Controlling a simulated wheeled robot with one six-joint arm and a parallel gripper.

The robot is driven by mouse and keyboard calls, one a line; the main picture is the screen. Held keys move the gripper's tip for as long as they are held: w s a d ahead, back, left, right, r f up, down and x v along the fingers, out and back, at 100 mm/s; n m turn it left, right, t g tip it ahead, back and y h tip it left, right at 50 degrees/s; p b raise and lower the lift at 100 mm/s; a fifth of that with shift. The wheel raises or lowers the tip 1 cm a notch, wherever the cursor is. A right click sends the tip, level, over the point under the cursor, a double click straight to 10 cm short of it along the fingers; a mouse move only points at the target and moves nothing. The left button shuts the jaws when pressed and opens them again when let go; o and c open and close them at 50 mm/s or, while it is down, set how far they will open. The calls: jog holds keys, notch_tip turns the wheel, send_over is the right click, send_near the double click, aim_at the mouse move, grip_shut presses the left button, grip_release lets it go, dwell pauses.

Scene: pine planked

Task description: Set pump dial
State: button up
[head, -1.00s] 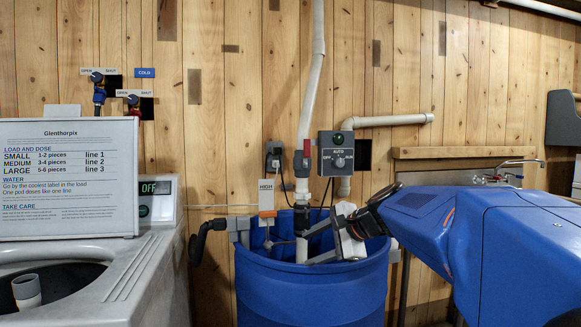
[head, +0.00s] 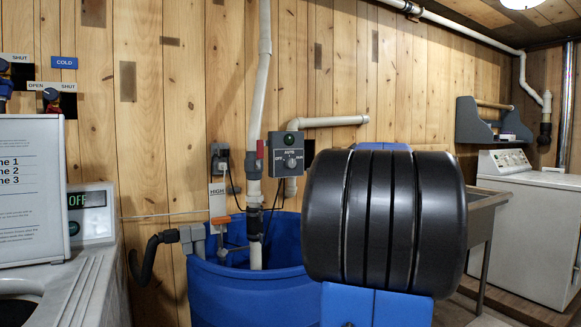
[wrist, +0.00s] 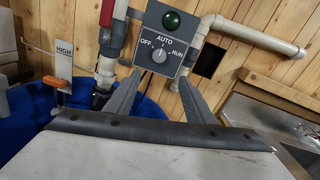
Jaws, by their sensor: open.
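The pump control box (head: 280,154) is grey, on the plank wall above a blue barrel. It has a green lamp (head: 289,139) and a round dial (head: 290,163). In the wrist view, the dial (wrist: 159,56) sits below the AUTO label, with OFF at its left and RUN at its right. Its light mark seems to point up toward AUTO, but it is small. My gripper (wrist: 160,76) is open and empty, its two fingers apart below the box, with the dial above the gap. In the head view my arm hides the gripper.
The blue barrel (head: 250,289) stands below, with a white pipe (head: 256,220) and red-handled valve left of the box. A HIGH tag (head: 217,203) with an orange float lever is at the barrel's left. A sink (wrist: 263,121) is at right.

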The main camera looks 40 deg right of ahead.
aim_at(293, 164)
jog(key=w+d, duration=0.1)
jog(key=w, duration=0.4)
jog(key=w+d, duration=0.1)
jog(key=w, duration=0.5)
jog(key=w+d, duration=0.1)
jog(key=w, duration=0.4)
jog(key=shift+w, duration=0.2)
jog(key=c, duration=1.1)
